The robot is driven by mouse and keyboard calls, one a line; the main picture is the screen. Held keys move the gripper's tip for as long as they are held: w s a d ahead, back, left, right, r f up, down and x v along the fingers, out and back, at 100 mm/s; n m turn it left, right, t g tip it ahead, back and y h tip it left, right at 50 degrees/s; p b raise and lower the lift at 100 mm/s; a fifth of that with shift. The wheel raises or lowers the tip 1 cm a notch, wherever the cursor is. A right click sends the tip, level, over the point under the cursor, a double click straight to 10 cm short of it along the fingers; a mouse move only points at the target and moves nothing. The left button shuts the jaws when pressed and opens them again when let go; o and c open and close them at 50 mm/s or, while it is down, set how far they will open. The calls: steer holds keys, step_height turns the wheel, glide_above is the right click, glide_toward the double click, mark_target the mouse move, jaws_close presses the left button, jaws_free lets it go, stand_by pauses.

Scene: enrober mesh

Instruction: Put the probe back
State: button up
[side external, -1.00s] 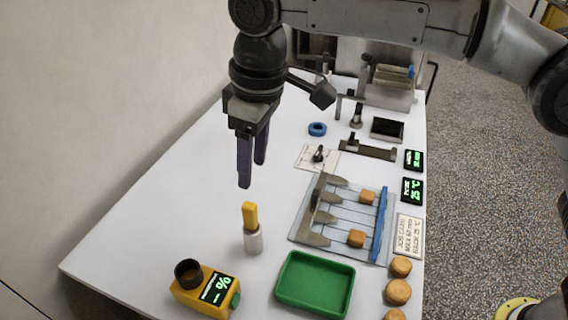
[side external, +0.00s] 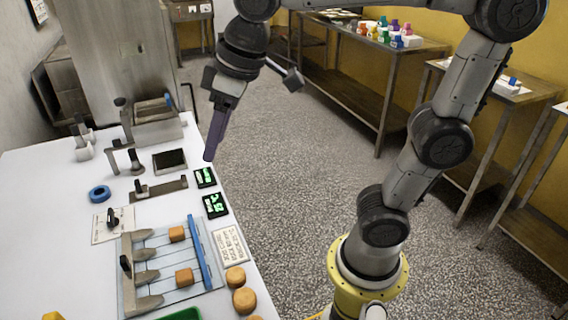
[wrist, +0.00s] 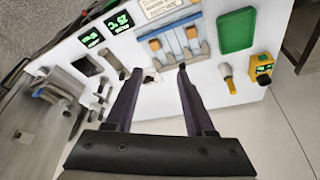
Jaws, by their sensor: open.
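The probe (wrist: 228,80), a yellow handle on a pale cylinder, stands apart from my gripper on the white table, at the right in the wrist view. The yellow meter (wrist: 262,66), with a dark round opening and a display, is beside it. In the side view the meter is out of frame; a yellow bit at the lower left edge may be the probe's top. My gripper (side external: 209,157) is open, its dark fingers raised and tilted near the table's right edge in that view. In the wrist view nothing sits between the fingertips (wrist: 160,68).
The slatted mesh fixture (side external: 165,265) holds brown blocks; round brown pieces (side external: 244,300) lie beside it. A green tray (wrist: 236,30), blue ring (side external: 100,193), two displays (side external: 215,205) and upright metal fittings (side external: 128,155) occupy the table. Open floor (side external: 290,200) lies right of the table.

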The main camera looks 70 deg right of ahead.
steer(key=s+d+f+m, duration=0.1)
steer(key=s+d+f, duration=0.2)
steer(key=s+f, duration=0.1)
steer(key=s+d+f+m+t+h, duration=0.1)
steer(key=s+d+f+m, duration=0.1)
steer(key=s, duration=0.5)
steer(key=shift+s+d+f+t, duration=0.3)
steer(key=shift+d+f, duration=0.6)
steer(key=shift+d, duration=0.2)
